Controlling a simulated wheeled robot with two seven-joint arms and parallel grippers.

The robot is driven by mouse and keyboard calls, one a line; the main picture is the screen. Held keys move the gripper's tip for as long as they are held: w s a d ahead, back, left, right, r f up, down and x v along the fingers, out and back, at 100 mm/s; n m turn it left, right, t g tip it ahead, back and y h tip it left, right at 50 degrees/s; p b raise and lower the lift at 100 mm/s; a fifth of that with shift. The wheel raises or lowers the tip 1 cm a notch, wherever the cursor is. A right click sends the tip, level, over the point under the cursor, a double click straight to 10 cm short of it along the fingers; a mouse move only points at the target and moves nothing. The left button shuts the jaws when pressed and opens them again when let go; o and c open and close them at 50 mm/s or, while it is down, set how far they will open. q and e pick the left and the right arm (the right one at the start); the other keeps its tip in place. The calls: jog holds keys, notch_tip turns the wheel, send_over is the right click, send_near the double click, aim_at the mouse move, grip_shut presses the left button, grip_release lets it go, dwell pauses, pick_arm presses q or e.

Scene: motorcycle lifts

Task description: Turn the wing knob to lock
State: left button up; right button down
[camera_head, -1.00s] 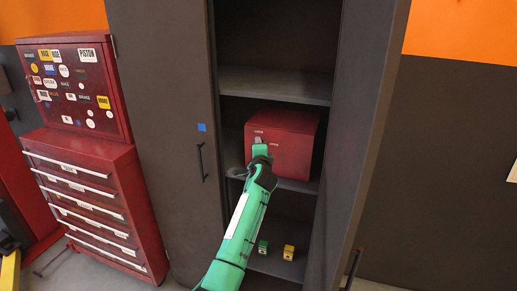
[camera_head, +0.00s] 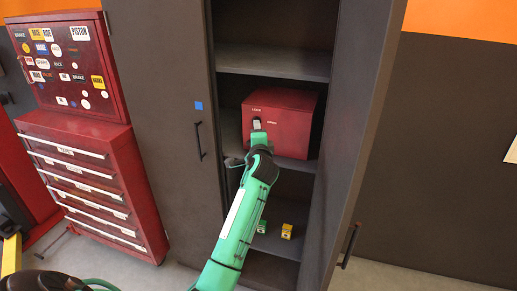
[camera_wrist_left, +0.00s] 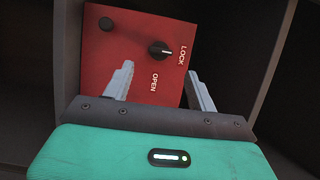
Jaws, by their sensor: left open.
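A red box (camera_head: 296,104) sits on a shelf in the open grey cabinet. Its front carries a dark wing knob (camera_wrist_left: 160,49) with a white mark, shown in the left wrist view. The white mark points toward the word LOCK (camera_wrist_left: 183,55); the word OPEN (camera_wrist_left: 154,83) is on another side of the knob. My left gripper (camera_wrist_left: 160,69) is open, with its two pale fingers apart on either side below the knob and nothing between them. In the head view the left gripper (camera_head: 257,126) is at the box front and hides most of the knob. My right gripper is out of view.
The open cabinet door (camera_head: 362,120) stands to the right of the box. Small green (camera_head: 262,227) and yellow (camera_head: 287,231) items lie on a lower shelf. A red drawer chest (camera_head: 85,185) stands left.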

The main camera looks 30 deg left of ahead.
pick_arm(q)
jog(key=b+v, duration=0.1)
jog(key=v, duration=0.6)
dwell(0.3)
